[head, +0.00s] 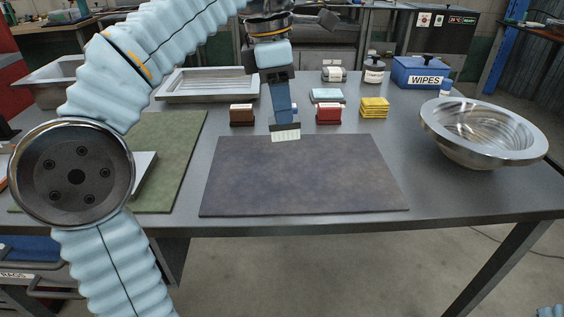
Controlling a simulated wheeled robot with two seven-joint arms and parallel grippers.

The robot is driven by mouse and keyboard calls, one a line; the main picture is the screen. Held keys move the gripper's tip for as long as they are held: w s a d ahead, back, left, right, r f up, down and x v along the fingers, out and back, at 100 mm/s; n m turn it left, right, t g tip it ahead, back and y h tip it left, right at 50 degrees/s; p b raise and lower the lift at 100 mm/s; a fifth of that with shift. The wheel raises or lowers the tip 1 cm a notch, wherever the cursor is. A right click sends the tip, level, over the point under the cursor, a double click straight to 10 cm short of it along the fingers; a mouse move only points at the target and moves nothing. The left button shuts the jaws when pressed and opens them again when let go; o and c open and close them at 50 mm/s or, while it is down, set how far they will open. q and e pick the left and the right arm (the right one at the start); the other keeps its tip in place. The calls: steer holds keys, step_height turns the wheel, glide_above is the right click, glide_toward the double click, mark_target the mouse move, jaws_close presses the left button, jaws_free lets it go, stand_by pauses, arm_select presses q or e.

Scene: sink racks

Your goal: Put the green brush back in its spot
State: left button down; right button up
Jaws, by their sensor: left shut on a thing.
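My left gripper (283,113) points down at the back edge of the dark mat, between a brown block-like item and a red one. It is shut on a brush, whose pale bristles (286,136) show just below the fingers. The gripper hides most of the brush body, and I cannot make out its green colour. The brown item (241,115) stands left of the gripper and the red item (328,113) stands right of it, both apart from it. I cannot tell whether the held brush touches the table or mat. My right gripper is not in view.
The dark mat (300,180) is bare in front. Yellow sponges (374,107), a light blue stack (327,95), a blue wipes box (420,72) and a steel bowl (482,133) stand to the right. A metal tray (208,97) and a green mat (182,150) are left.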

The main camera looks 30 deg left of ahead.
mark_target(280, 138)
arm_select(q)
step_height(280, 138, down, 9)
steer(key=shift+s+r, duration=0.1)
steer(key=shift+r, duration=0.05)
steer(key=c, duration=0.9)
jaws_free()
steer(key=shift+c, duration=0.2)
steer(key=shift+o, duration=0.7)
